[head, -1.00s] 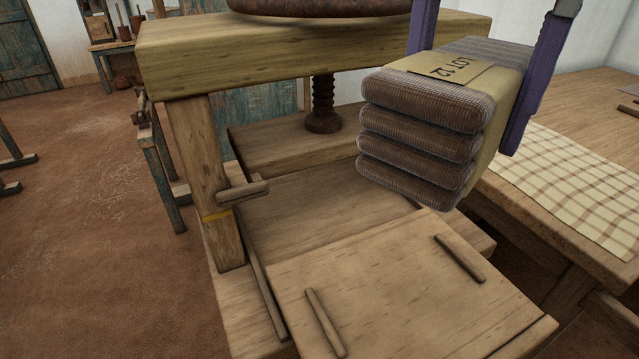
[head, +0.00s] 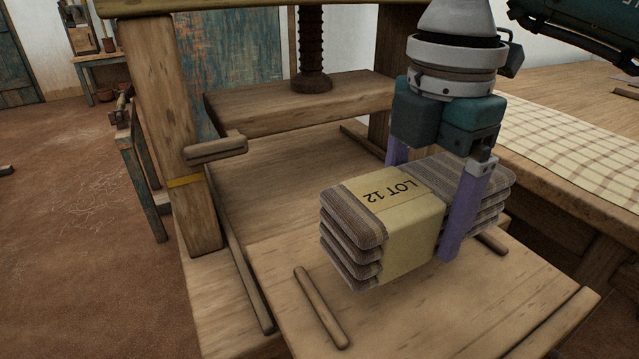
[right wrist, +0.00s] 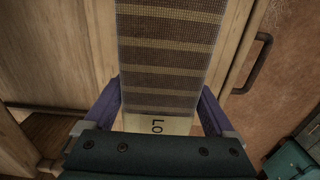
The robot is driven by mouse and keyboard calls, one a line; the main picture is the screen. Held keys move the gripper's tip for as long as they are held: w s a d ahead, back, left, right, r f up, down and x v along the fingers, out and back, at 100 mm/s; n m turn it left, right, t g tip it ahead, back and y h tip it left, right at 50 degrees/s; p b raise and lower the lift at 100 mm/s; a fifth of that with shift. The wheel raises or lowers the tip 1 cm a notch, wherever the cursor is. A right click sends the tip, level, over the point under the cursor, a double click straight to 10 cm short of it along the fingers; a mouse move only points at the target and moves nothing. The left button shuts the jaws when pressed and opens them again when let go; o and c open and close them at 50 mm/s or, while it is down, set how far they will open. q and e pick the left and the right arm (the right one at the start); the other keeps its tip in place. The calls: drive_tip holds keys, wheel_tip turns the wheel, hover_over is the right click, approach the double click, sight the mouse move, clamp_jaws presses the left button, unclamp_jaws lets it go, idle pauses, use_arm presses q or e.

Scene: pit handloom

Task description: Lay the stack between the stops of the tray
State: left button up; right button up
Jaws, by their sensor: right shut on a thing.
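The stack (head: 345,222) is several folded striped brown cloths in a cream paper band marked LOT 12. My right gripper (head: 425,205) is shut on it, with purple fingers on its two sides. The stack is over the wooden tray (head: 400,325), between the left stop (head: 321,307) and the right stop (head: 492,241). I cannot tell whether its underside touches the tray. The right stop is partly hidden behind the stack and finger. The right wrist view shows the stack (right wrist: 168,55) between the fingers. My left gripper is not in view.
A wooden press frame with a screw (head: 312,45) and a pressing board (head: 300,105) stands behind the tray. A peg handle (head: 215,148) sticks out from its left post. A table with a checked cloth (head: 570,150) is at the right.

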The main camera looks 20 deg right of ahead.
sight(424, 192)
drive_tip(key=shift+f+b, duration=0.55)
drive_tip(key=shift+f, duration=1.65)
drive_tip(key=shift+f, duration=0.1)
drive_tip(key=o, duration=1.2)
drive_tip(key=shift+r, duration=0.4)
wheel_tip(424, 192, up, 11)
drive_tip(key=p, duration=0.3)
drive_tip(key=shift+w, duration=0.1)
drive_tip(key=shift+r, duration=0.2)
